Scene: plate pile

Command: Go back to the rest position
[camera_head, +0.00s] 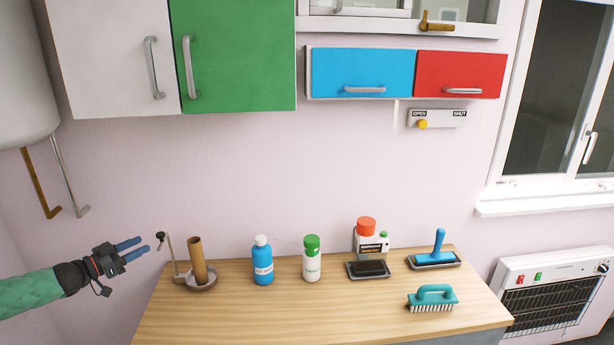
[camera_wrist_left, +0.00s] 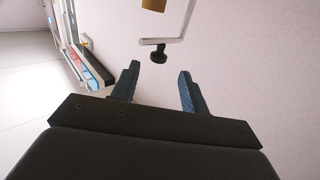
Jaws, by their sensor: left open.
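My left gripper (camera_head: 133,249) comes in from the left in the head view, with a green sleeve and blue fingers. It is open and empty, in the air just left of the wooden counter. Its fingers point right towards a thin metal rod with a black knob (camera_head: 160,236). In the left wrist view the two blue fingers (camera_wrist_left: 157,85) stand apart with nothing between them. The black knob (camera_wrist_left: 158,55) shows beyond the fingertips there, apart from them. My right gripper is not in view.
Cabinets (camera_head: 237,55) hang above. A heater (camera_head: 550,290) stands right.

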